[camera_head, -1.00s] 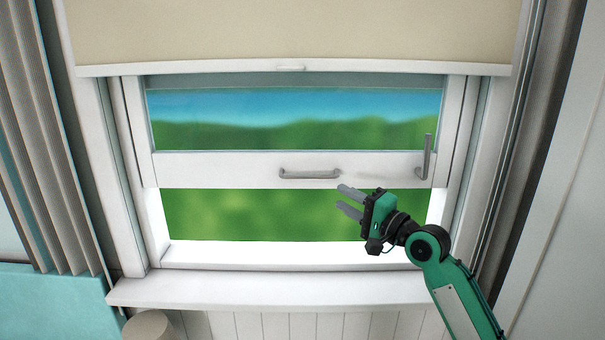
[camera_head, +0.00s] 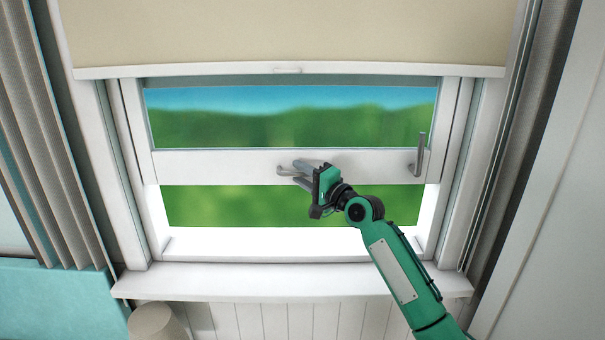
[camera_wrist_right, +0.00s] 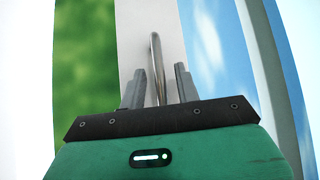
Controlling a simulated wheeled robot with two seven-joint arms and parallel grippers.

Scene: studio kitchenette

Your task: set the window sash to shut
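The window sash (camera_head: 220,165) is raised partway, with an open gap below its white bottom rail. A grey bar handle (camera_head: 283,171) is fixed on the rail. My right gripper (camera_head: 294,173) is at this handle and hides most of it in the head view. In the right wrist view the handle (camera_wrist_right: 156,65) lies between the two spread fingers (camera_wrist_right: 158,88), with space visible on both sides. The gripper is open. My left gripper is not in view.
A grey upright lever handle (camera_head: 419,155) stands at the rail's right end. A cream blind (camera_head: 290,35) hangs above. The white sill (camera_head: 290,284) runs below, with a round beige object (camera_head: 153,322) at lower left. Curtains (camera_head: 50,140) flank the window.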

